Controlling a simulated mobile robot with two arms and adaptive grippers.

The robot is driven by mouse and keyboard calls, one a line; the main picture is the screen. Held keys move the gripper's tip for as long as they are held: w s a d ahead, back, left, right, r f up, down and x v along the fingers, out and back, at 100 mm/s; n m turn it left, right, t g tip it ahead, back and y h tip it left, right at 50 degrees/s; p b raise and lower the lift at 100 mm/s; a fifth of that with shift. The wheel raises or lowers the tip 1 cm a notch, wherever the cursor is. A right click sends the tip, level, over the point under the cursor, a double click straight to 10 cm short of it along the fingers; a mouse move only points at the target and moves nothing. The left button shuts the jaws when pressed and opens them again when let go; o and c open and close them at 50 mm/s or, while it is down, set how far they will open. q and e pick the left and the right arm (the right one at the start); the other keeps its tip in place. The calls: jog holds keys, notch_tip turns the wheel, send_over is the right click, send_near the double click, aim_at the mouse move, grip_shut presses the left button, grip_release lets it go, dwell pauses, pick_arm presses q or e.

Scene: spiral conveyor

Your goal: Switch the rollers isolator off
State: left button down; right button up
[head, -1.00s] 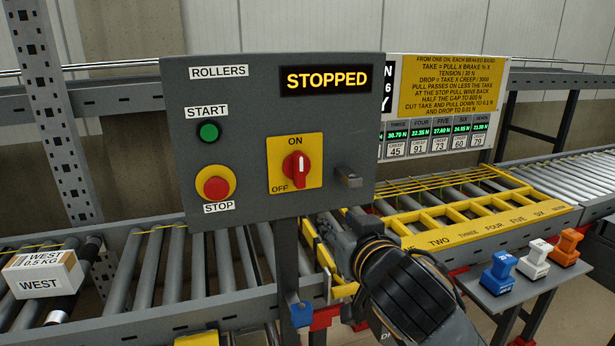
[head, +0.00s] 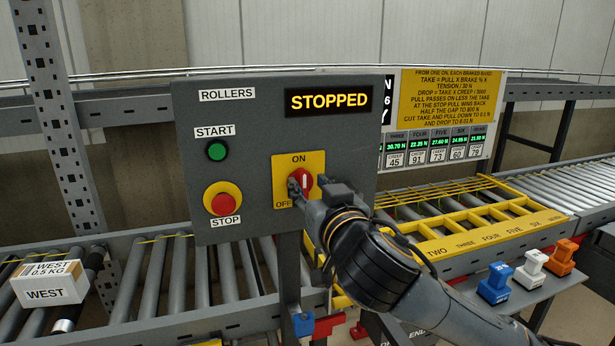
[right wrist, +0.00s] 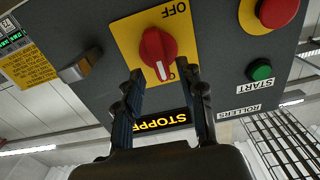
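The rollers isolator is a red rotary knob (head: 304,181) on a yellow plate (head: 287,161) marked ON at the top and OFF at the lower left. Its white mark points up toward ON. My right gripper (head: 308,192) is in front of the plate and partly covers the knob. In the right wrist view, which is upside down, the open fingers (right wrist: 165,74) point at the knob (right wrist: 158,50), with a gap between them and nothing held. I cannot tell whether a finger touches it. My left gripper is not in view.
The grey panel (head: 240,105) shows STOPPED and carries a green START button (head: 217,151) and red STOP button (head: 224,204). A metal hasp (right wrist: 80,68) protrudes beside the isolator. Roller conveyors, a WEST box (head: 48,284) and coloured blocks (head: 530,268) are around.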

jog(key=shift+w+a, duration=0.3)
jog(key=shift+w, duration=0.3)
grip_shut()
jog(key=n, duration=0.1)
jog(key=n+p, duration=0.1)
jog(key=n, duration=0.2)
jog(key=shift+a, duration=0.25)
jog(key=shift+s+a+f+n+p, duration=0.2)
jog(key=shift+n+p, duration=0.95)
jog(key=shift+n, duration=1.15)
jog(key=shift+w+a+f+n+p, duration=0.25)
jog(key=shift+n+p, duration=0.85)
jog(key=shift+n, duration=1.2)
jog(key=shift+s+a+f+n+p, duration=0.1)
jog(key=shift+s+f+n+p, duration=0.2)
jog(key=shift+n+p, duration=1.45)
jog(key=shift+n+b, duration=0.55)
jog(key=shift+n, duration=0.2)
